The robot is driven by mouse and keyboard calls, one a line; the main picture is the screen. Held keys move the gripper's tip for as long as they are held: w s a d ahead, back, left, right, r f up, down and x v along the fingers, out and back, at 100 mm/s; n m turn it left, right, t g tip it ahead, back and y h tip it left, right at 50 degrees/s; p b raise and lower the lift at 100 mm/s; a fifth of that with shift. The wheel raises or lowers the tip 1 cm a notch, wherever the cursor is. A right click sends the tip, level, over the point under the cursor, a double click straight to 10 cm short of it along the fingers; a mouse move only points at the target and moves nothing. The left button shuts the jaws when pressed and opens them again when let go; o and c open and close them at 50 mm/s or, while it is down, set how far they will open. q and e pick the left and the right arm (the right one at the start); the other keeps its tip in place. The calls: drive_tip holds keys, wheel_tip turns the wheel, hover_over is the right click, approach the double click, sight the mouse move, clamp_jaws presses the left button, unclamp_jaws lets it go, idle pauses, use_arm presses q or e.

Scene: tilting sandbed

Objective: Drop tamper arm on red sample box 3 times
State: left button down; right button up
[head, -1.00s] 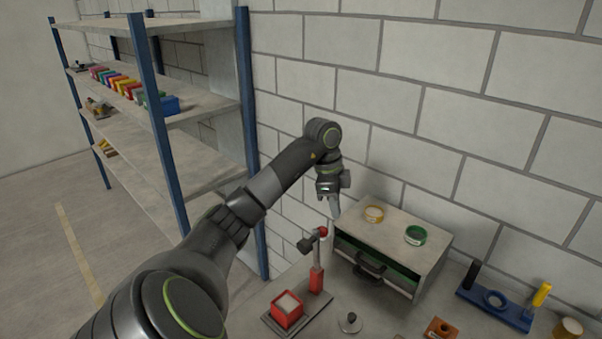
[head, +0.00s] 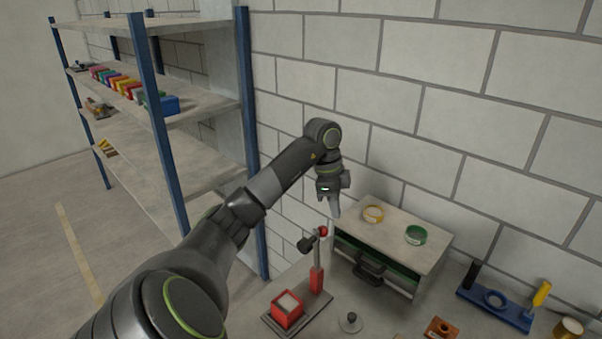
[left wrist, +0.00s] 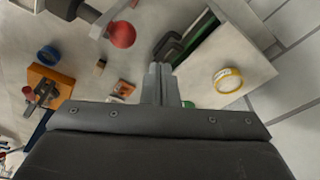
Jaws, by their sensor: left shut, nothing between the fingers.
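The tamper arm (head: 317,255) stands raised, close to upright, on its red post (head: 316,280) in the head view. A red ball knob (head: 323,231) is at its top, with a dark head (head: 305,244) beside it. The red sample box (head: 287,309), pale on top, sits on the same base plate, in front of the post. My left gripper (head: 335,213) is shut and empty, above and slightly right of the knob. In the left wrist view its fingers (left wrist: 160,84) point down, apart from the red knob (left wrist: 122,34) at upper left. My right gripper is not in view.
A drawer cabinet (head: 427,262) with a yellow ring (head: 373,214) and a green ring (head: 415,235) on top stands just right of the tamper. A small dark-knobbed disc (head: 350,322) lies nearby. A blue stand (head: 495,304) is farther right. Shelving (head: 190,160) stands left.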

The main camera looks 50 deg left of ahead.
sight(317, 229)
use_arm(q)
drive_tip(key=shift+f+b, duration=0.8)
drive_tip(key=shift+f, duration=0.85)
drive_tip(key=shift+s+d+p, duration=0.15)
drive_tip(key=shift+s+p, duration=0.65)
drive_tip(key=shift+s, duration=0.85)
drive_tip(key=shift+s+d+p, duration=0.15)
drive_tip(key=shift+s+p, duration=0.65)
drive_tip(key=shift+s, duration=0.85)
drive_tip(key=shift+r, duration=0.1)
wheel_tip(317, 229, up, 6)
drive_tip(key=p, duration=0.4)
drive_tip(key=shift+f, duration=0.2)
drive_tip(key=shift+r+p, duration=0.7)
drive_tip(key=shift+r, duration=0.5)
